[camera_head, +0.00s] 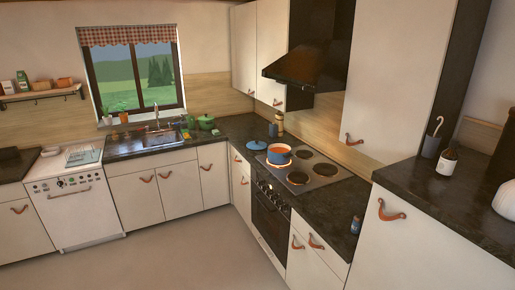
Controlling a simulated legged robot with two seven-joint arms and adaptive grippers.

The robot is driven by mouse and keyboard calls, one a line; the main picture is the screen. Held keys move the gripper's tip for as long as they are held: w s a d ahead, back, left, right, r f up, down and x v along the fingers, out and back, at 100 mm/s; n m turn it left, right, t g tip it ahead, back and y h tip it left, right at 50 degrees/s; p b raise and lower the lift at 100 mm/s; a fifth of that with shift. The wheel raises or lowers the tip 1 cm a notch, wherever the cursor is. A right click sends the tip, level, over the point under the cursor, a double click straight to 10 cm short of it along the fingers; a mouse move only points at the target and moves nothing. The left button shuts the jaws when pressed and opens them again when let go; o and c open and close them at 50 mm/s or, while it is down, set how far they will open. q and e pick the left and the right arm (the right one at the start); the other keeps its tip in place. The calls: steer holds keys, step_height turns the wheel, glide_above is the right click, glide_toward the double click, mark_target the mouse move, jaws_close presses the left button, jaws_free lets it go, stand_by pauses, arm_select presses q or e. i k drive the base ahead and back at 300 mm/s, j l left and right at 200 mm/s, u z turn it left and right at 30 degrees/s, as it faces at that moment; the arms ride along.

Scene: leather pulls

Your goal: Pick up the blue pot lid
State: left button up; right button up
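The blue pot lid (257,145) lies on the dark countertop, just left of the stove's cooking plates. It is small and round with a knob on top. An orange pot (279,155) with a blue inside or rim stands uncovered on the stove (299,172), close to the right of the lid. Neither of my grippers shows in the head view.
A green pot (206,122) stands by the sink (151,139). A small bottle (279,122) and a blue item stand behind the lid. A dark hood (300,68) hangs above the stove. The floor (185,255) in front is clear.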

mark_target(256, 144)
steer(key=i+j+u, duration=0.3)
steer(key=i, duration=0.4)
steer(key=i+u, duration=0.3)
steer(key=i, duration=2.65)
